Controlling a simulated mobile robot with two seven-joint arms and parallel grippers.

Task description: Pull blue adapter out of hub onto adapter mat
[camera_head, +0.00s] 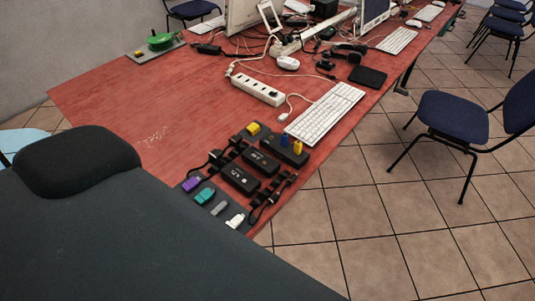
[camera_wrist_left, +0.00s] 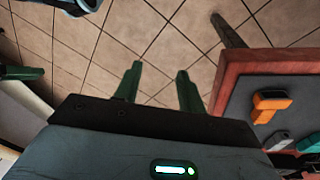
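In the head view, the blue adapter (camera_head: 284,140) stands upright in a black hub (camera_head: 277,151) near the right table edge. A yellow adapter (camera_head: 298,147) stands beside it in the same hub. A dark mat (camera_head: 241,139) with another yellow adapter lies left of the hub; I cannot tell if it is the adapter mat. My left gripper (camera_wrist_left: 158,72) shows only in the wrist view, with green fingers apart and floor tiles between them. It is empty, beyond the table edge and away from the hub.
Black boxes (camera_head: 240,178) with cables lie beside a row of purple, teal, grey and white plugs. A keyboard (camera_head: 325,113) and power strip (camera_head: 258,89) lie behind. In the wrist view, an orange object (camera_wrist_left: 270,103) lies on a dark surface.

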